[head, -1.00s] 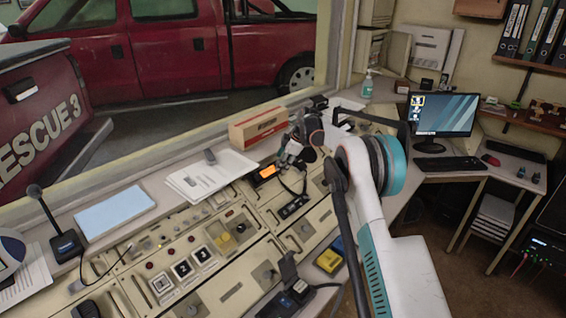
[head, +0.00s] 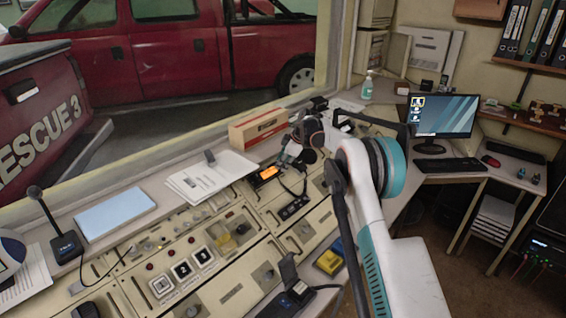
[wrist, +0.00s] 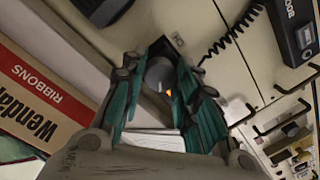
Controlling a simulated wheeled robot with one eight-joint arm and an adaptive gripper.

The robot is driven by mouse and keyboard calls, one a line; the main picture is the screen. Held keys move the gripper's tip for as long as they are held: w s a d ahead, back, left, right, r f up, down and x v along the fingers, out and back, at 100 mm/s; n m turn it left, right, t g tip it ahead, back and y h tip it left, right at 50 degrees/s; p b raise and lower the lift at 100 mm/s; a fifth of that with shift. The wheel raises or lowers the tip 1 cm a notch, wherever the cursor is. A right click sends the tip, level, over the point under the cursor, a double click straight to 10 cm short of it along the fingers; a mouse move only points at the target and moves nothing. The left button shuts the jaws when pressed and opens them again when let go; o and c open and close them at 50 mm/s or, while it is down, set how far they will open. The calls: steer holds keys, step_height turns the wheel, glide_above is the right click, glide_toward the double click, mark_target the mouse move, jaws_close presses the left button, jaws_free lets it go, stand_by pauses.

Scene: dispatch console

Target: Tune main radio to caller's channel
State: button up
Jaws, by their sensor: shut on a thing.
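A small orange glow shows beside the knob in the wrist view. In the head view my gripper (head: 290,153) partly hides the radio, and the knob cannot be made out there. The display's text is too small to read.
A cardboard ribbons box (head: 258,127) stands on the ledge close behind my gripper; it also fills the left of the wrist view (wrist: 40,95). A dark handset (wrist: 293,30) with a coiled cord (wrist: 232,32) lies nearby. Papers (head: 210,174) lie left of the radio.

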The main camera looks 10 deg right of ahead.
steer(key=m, duration=1)
steer(key=shift+s+y, duration=0.1)
steer(key=shift+y, duration=0.3)
steer(key=m, duration=0.5)
steer(key=shift+f+m, duration=0.1)
steer(key=shift+m, duration=0.3)
steer(key=shift+m+t, duration=0.3)
steer(key=shift+m, duration=1.9)
steer(key=o, duration=1.1)
steer(key=shift+c, duration=0.2)
steer(key=shift+s, duration=0.1)
